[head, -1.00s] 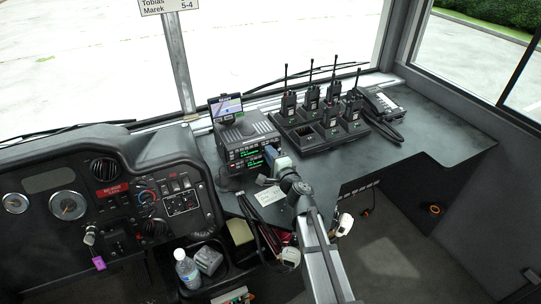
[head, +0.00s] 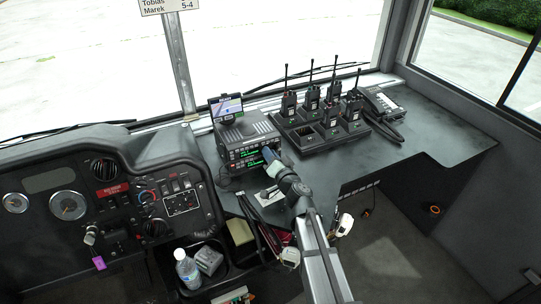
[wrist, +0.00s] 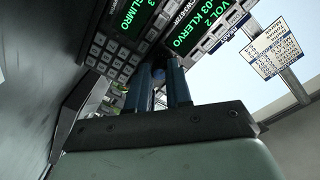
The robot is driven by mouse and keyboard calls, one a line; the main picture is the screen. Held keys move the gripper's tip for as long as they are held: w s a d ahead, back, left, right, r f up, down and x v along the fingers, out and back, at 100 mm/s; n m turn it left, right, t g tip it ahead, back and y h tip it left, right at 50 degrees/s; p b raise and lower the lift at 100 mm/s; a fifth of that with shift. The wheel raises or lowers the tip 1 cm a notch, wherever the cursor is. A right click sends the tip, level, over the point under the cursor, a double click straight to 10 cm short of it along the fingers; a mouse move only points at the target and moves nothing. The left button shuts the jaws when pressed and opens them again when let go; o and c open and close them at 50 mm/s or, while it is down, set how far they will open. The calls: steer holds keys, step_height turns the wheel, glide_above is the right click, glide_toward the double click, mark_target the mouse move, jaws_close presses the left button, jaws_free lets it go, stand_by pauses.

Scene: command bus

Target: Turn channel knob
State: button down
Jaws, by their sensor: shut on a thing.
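The stacked radio units (head: 246,142) with green-lit displays stand on the dash counter in the head view. In the wrist view, one radio face (wrist: 118,42) with rows of grey buttons and a lit display fills the upper left, and another display (wrist: 203,22) reads "VOL 2" and "KLERVO". My gripper (head: 268,154) is at the right end of the radio front. In the wrist view, the blue fingers of my gripper (wrist: 161,75) are shut on a small dark knob (wrist: 160,72), mostly hidden between them. The knob's pointer and setting cannot be made out.
A small screen (head: 226,107) stands on the radios. A charger rack (head: 302,139) with several handheld radios and a desk phone (head: 382,101) are to the right. A paper note (head: 269,197) lies in front. The counter farther right (head: 440,135) is clear.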

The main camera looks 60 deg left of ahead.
steer(key=shift+n, duration=0.7)
steer(key=c, duration=1.3)
jaws_free()
steer(key=shift+d, duration=0.15)
steer(key=d, duration=1.3)
steer(key=shift+s+d, duration=0.2)
steer(key=shift+d, duration=0.05)
